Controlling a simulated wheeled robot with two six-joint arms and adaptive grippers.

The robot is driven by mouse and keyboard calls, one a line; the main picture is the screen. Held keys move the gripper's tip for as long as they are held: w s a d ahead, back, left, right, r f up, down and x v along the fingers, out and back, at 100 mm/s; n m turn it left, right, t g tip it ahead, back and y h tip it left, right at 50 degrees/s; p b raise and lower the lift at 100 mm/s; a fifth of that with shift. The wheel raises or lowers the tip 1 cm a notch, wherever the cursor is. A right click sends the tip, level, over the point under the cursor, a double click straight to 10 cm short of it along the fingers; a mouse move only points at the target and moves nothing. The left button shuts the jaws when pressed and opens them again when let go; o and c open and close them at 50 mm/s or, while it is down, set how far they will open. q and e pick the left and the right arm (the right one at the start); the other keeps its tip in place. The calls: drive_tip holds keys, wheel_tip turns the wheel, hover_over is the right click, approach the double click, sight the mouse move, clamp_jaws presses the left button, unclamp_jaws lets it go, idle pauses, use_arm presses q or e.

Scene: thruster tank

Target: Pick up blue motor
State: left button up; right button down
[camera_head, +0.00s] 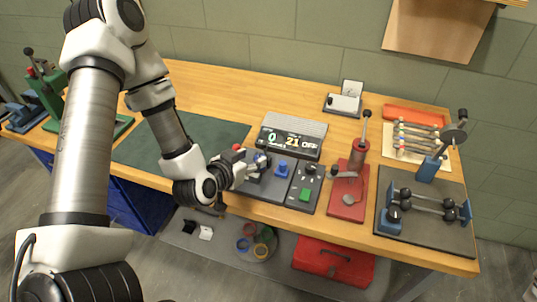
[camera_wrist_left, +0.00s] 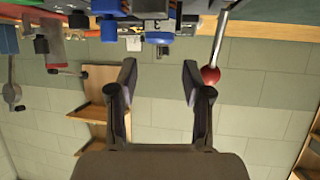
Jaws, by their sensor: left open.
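A small blue part (camera_head: 282,169), which looks like the blue motor, sits on the dark panel (camera_head: 270,190) near the bench's front edge. My left gripper (camera_head: 260,161) is just left of it, above the panel's left part, with fingers apart. In the left wrist view the same gripper (camera_wrist_left: 160,70) is open, with nothing between its fingers. A blue piece (camera_wrist_left: 162,40) shows at the top of that view, beyond the fingertips; I take it for the same part. My right gripper is not in view.
A red-knobbed lever (camera_wrist_left: 210,75) shows beside the right finger in the wrist view. The display box (camera_head: 292,135) stands behind the panel. A green mat (camera_head: 215,133) lies left, bare.

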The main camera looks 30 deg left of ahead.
sight(259, 154)
use_arm(q)
drive_tip(key=shift+d+f+b, duration=0.1)
drive_tip(key=shift+f+b, duration=0.2)
drive_tip(key=shift+b, duration=0.2)
drive_tip(key=shift+s+r, duration=0.2)
drive_tip(key=shift+r, duration=0.05)
drive_tip(key=p+x, duration=0.1)
drive_tip(key=x, duration=0.5)
drive_tip(key=shift+w, duration=0.15)
drive_tip(key=shift+s+r, duration=0.1)
drive_tip(key=shift+s, duration=0.15)
clamp_jaws()
